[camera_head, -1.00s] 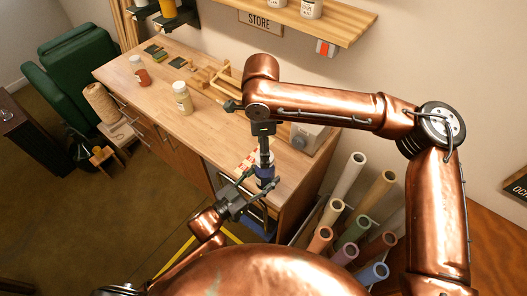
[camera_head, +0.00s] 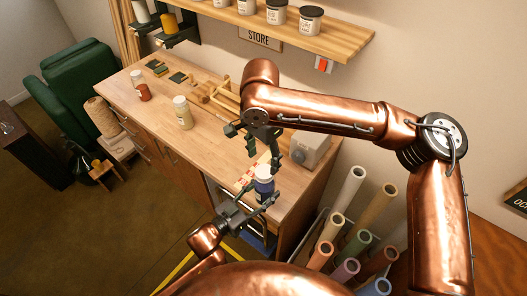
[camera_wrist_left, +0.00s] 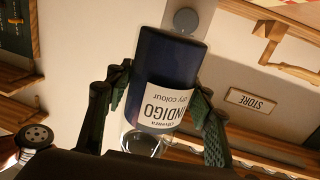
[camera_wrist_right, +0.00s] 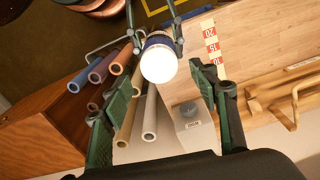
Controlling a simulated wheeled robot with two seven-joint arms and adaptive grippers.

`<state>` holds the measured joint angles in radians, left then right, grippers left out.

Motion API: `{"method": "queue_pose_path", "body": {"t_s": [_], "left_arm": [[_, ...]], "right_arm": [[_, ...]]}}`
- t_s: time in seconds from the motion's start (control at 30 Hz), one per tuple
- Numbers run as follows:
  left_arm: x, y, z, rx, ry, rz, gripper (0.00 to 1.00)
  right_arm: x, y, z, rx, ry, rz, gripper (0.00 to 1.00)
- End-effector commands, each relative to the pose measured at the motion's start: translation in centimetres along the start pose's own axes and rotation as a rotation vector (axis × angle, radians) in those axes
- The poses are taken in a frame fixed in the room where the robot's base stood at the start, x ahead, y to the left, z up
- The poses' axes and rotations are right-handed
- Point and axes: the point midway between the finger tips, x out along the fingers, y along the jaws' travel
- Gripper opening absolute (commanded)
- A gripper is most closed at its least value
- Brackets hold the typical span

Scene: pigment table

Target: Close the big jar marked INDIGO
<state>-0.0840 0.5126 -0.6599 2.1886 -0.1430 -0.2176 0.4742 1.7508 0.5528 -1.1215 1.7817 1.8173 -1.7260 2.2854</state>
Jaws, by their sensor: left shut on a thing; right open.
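The big INDIGO jar (camera_head: 264,186) is dark blue with a white label and a pale round top. My left gripper (camera_head: 259,191) is shut around its body and holds it off the floor in front of the table. In the left wrist view the label on the jar (camera_wrist_left: 160,105) reads upside down between the fingers. In the right wrist view the jar's white round top (camera_wrist_right: 159,65) looks like a lid; how tightly it sits I cannot tell. My right gripper (camera_head: 264,150) is open and empty just above the jar, its fingers apart from the top.
The wooden table (camera_head: 220,150) bears a cream jar (camera_head: 182,112), a small red-brown jar (camera_head: 143,91) and a grey box (camera_head: 310,148). Rolled paper tubes (camera_head: 345,200) stand at the right. A shelf (camera_head: 300,30) with several jars hangs above.

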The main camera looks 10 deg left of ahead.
Motion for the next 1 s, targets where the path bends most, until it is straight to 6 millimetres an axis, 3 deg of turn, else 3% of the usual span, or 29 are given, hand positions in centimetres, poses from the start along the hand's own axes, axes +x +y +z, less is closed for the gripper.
{"method": "queue_pose_path", "body": {"t_s": [1.0], "left_arm": [[0.0,0.0,-0.2,0.001,0.004,0.001,0.0]], "right_arm": [[-1.4,0.0,-0.1,-2.044,0.001,-0.001,0.55]]}}
